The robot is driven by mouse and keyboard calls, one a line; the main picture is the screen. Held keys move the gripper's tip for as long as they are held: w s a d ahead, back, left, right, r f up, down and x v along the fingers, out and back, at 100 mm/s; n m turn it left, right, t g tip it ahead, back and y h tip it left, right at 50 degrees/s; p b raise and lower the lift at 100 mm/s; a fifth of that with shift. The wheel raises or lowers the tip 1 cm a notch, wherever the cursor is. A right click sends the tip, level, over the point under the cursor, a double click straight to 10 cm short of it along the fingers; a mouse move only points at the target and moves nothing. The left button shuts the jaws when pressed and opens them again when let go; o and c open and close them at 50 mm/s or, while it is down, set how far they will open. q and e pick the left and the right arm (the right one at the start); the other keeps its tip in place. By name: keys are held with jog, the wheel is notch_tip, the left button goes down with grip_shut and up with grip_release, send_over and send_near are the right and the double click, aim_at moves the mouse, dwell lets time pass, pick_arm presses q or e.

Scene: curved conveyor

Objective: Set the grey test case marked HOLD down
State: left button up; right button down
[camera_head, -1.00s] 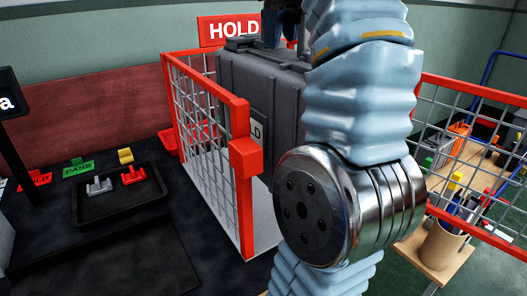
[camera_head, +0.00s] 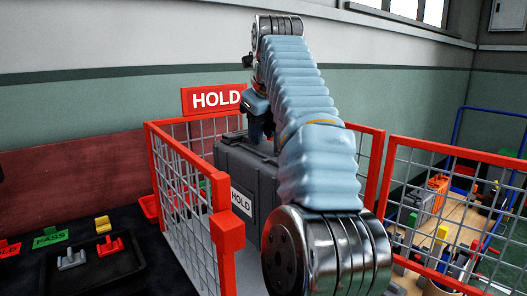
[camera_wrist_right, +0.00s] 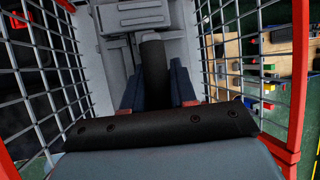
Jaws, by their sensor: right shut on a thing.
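The grey test case (camera_head: 238,165) is a dark box with a white HOLD label (camera_head: 241,200) on its near face. It is inside a red-framed mesh cage (camera_head: 190,155), under a red HOLD sign (camera_head: 216,99). My right gripper (camera_head: 262,128) is above the case, reaching down to its top, partly hidden by my arm. In the right wrist view, my gripper's fingers (camera_wrist_right: 155,90) are shut on the case's dark handle (camera_wrist_right: 153,62). The case's underside is hidden, so I cannot tell whether it touches the cage floor. My left gripper is not in view.
Mesh panels stand close on both sides of the case. At right, a wooden bench (camera_head: 455,215) behind mesh holds several tools and boxes.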

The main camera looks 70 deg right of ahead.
aim_at(264, 147)
jog(key=shift+d+f, duration=0.3)
jog(key=shift+f, duration=0.15)
jog(key=b+x, duration=0.1)
jog(key=x, duration=0.2)
jog(key=shift+s+a+f+b, duration=0.1)
jog(key=shift+s+a+b, duration=0.1)
jog(key=shift+b, duration=0.15)
jog(key=shift+f, duration=0.6)
jog(key=c, duration=0.9)
grip_release()
jog(key=shift+f, duration=0.1)
